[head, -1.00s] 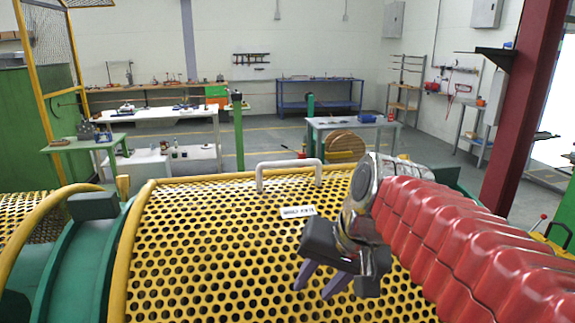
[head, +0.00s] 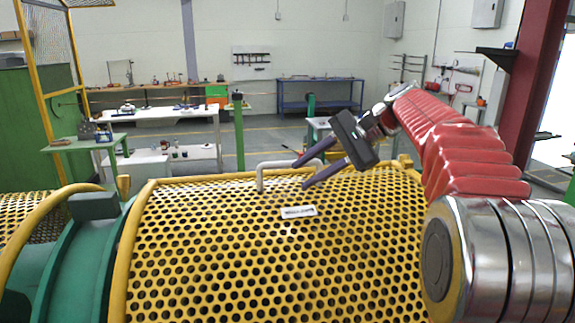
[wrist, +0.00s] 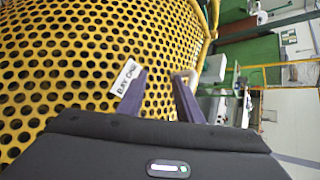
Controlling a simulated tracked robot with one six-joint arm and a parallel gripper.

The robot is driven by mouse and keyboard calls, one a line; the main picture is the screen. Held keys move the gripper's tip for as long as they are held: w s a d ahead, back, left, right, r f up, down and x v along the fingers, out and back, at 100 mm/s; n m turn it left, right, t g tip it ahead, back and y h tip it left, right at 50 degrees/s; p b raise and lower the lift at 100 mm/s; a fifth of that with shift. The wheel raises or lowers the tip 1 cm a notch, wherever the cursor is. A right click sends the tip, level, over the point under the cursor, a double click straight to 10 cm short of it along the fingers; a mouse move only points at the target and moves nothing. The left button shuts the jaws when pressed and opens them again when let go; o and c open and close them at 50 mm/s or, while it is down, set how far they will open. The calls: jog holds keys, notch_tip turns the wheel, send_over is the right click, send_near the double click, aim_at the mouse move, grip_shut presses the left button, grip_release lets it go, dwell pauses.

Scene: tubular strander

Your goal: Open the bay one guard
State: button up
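The bay one guard (head: 235,255) is a curved yellow perforated cover, down over the machine. A grey bar handle (head: 262,172) stands on its far upper edge, and a white label (head: 299,212) sits below the handle. My gripper (head: 300,174) is open, with its two purple fingers apart and pointing left at the handle's right part. In the wrist view my gripper (wrist: 160,90) shows the fingers apart, with the handle end (wrist: 188,76) just beyond the right finger. The label there (wrist: 126,76) reads "BAY ONE". I cannot tell whether a finger touches the handle.
A green frame with a yellow rim (head: 75,250) stands left of the guard. Behind are a white workbench (head: 165,114), a blue bench (head: 320,95) and a green post (head: 238,135). A dark red column (head: 535,90) stands at the right.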

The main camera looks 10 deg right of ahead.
jog(key=w+d+y, duration=0.1)
jog(key=w+d, duration=0.1)
jog(key=w+d+r+m+y, duration=0.1)
jog(key=w+d, duration=0.1)
jog(key=shift+w+r, duration=0.1)
jog(key=w+d+y, duration=0.2)
jog(key=d, duration=0.4)
jog(key=shift+w+d+r+m+y, duration=0.2)
jog(key=shift+d+r+m+y, duration=0.1)
jog(key=shift+y, duration=0.1)
jog(key=shift+a, duration=0.1)
jog(key=x, duration=1.3)
jog(key=shift+w+a+f, duration=0.1)
jog(key=shift+a+f, duration=0.15)
jog(key=shift+a, duration=0.1)
jog(key=shift+c, duration=0.3)
grip_shut()
